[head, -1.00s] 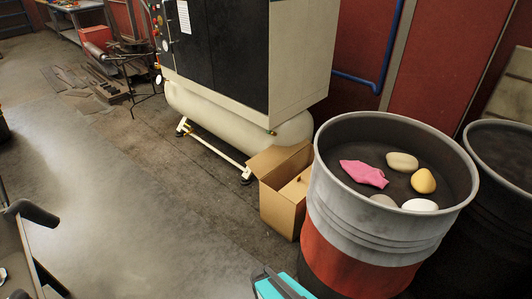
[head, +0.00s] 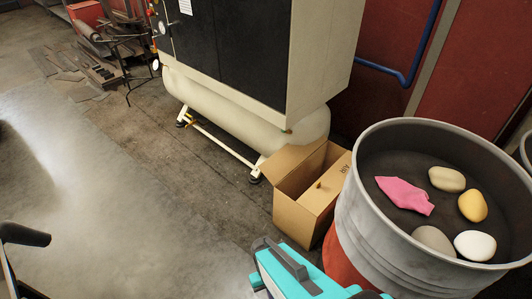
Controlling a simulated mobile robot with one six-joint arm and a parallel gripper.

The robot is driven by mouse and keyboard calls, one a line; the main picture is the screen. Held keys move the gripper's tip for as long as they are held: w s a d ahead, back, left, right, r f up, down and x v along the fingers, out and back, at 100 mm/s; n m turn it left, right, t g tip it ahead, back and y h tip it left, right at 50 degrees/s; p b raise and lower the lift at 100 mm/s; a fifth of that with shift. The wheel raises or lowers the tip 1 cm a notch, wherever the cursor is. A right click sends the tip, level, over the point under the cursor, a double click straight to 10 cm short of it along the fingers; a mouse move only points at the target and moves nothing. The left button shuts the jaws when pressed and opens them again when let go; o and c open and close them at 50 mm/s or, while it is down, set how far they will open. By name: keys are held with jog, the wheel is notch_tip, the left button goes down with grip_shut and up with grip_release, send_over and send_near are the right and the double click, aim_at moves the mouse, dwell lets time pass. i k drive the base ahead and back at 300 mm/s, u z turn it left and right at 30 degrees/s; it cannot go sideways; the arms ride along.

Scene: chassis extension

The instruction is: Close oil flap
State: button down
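No oil flap can be made out in the head view. A large machine with a black and cream cabinet (head: 262,55) stands on a cream horizontal tank (head: 225,112). Gauges and a red knob show at its upper left edge. A teal object with a dark grey handle (head: 290,265) is cut off by the bottom edge; I cannot tell what it is. My gripper is not in view.
An open cardboard box (head: 305,205) stands beside the tank. A grey and red drum (head: 385,228) at right holds a pink cloth (head: 405,194) and several stones. A black bar (head: 25,235) sits at lower left. Floor (head: 120,190) at left is clear.

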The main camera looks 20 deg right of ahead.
aim_at(275, 168)
jog(key=u, duration=0.7)
jog(key=i, duration=0.85)
jog(key=u, duration=0.6)
